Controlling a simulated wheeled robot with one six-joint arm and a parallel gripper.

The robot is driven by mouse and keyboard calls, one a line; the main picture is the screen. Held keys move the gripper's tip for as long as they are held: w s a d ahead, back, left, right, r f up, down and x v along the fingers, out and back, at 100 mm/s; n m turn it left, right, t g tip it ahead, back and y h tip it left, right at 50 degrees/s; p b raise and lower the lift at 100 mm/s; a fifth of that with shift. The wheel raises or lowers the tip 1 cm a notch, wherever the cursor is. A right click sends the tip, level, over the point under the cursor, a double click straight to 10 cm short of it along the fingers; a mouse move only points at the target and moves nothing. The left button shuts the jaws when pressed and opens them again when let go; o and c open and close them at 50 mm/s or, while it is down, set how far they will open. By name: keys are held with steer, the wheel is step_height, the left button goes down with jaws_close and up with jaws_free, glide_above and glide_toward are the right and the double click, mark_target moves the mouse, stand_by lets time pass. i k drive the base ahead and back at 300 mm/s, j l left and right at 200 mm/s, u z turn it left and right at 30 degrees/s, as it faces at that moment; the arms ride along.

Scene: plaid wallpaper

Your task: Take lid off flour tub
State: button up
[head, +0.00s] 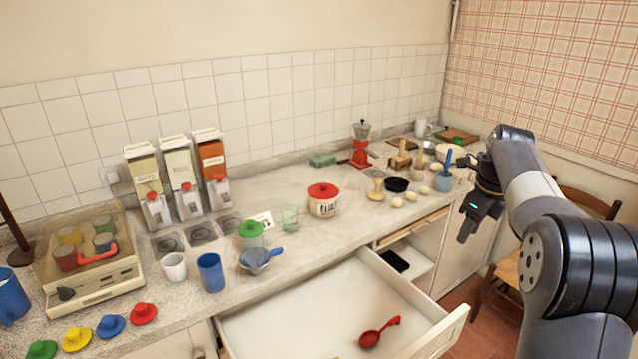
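A white tub (323,208) with dark lettering too small to read stands on the counter near the middle. A red lid (323,190) sits on top of it. A second container (252,241) with a green lid (251,229) stands to its left, partly behind a blue-handled pan. I cannot read which one is marked flour. My gripper (467,228) hangs in the air to the right of the tubs, in front of the counter's right part. It is apart from both tubs. The gap between its fingers is not clear.
An open drawer (300,326) with a red ladle (379,332) juts out below the counter (330,236). A blue cup (211,272), a white cup (174,267) and a glass (290,218) stand left of the red-lidded tub. Several eggs and a black bowl (395,185) lie to its right.

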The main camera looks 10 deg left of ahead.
mark_target(323, 190)
steer(key=i+l+u, duration=0.3)
steer(key=i+l, duration=0.2)
steer(key=i+l+u, duration=0.15)
steer(key=l, duration=0.3)
steer(key=i+l+u, duration=0.15)
steer(key=i+l, duration=0.15)
steer(key=i+l+u, duration=0.15)
steer(key=l, duration=0.35)
steer(key=i+l+u, duration=0.4)
steer(key=l, duration=0.25)
steer(key=i+l+u, duration=0.4)
steer(key=u, duration=0.3)
steer(key=i+l+u, duration=0.2)
steer(key=u, duration=0.2)
steer(key=i+l+u, duration=0.2)
steer(key=u, duration=0.25)
